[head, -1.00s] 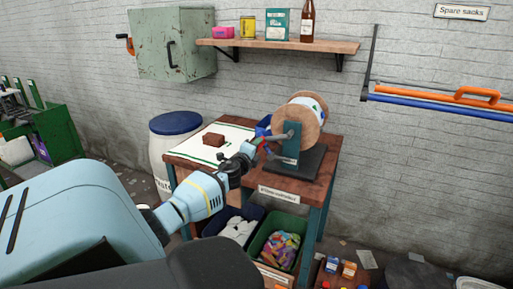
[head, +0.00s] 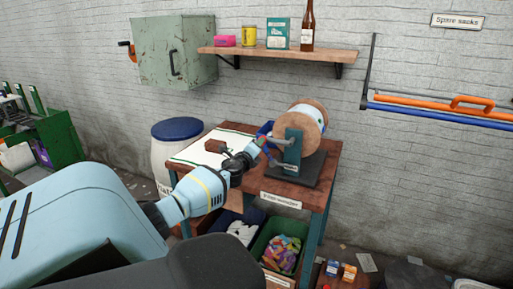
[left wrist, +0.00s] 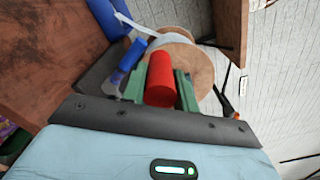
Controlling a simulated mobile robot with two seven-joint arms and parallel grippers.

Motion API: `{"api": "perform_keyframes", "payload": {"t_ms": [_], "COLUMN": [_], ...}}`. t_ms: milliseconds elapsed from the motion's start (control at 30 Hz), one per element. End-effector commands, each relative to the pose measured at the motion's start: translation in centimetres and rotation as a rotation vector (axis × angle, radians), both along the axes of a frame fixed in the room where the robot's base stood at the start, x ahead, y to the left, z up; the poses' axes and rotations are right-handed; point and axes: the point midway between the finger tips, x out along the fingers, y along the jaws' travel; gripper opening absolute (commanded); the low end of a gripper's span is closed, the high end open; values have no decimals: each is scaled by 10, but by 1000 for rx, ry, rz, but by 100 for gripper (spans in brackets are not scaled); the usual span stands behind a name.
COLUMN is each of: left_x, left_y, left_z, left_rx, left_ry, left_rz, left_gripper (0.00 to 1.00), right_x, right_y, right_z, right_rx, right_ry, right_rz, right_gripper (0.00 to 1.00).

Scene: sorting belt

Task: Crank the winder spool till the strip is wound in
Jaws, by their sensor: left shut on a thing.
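The winder has a wooden spool (head: 313,117) on a green stand (head: 292,152) with a dark base, at the right of the table. White strip (left wrist: 136,24) runs onto the spool in the left wrist view. A white sheet with green edge lines (head: 190,152) lies on the left of the table, with a brown block (head: 215,146) on it. My left gripper (head: 266,154) is at the crank, left of the stand. In the left wrist view its green fingers are shut on the red crank handle (left wrist: 161,80). The fingertips are small and partly hidden in the head view. My right gripper is out of view.
Bins with white and coloured pieces (head: 283,252) stand under the wooden table (head: 285,187). A white barrel with a blue lid (head: 177,129) is at its left. A shelf (head: 280,55) and a green cabinet (head: 177,48) hang on the wall behind.

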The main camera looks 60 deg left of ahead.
Motion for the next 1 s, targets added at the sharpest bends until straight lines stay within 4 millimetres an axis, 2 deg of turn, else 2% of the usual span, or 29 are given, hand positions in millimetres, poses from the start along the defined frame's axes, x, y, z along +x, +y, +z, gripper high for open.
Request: {"api": "perform_keyframes", "payload": {"t_ms": [467,500,600,633,1000], "left_x": [0,0,0,0,-2], "left_y": [1,1,0,0,-2], "left_z": [2,2,2,2,1], "left_rx": [5,5,5,5,5], "left_ry": [1,1,1,1,2], "left_rz": [1,1,1,1,-1], "left_gripper": [0,34,47,50,50], "right_x": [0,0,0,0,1], "right_y": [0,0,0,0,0], "right_z": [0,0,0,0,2], "right_rx": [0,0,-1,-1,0], "right_ry": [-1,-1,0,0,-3], "right_rz": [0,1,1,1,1], "right_gripper": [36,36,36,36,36]}}
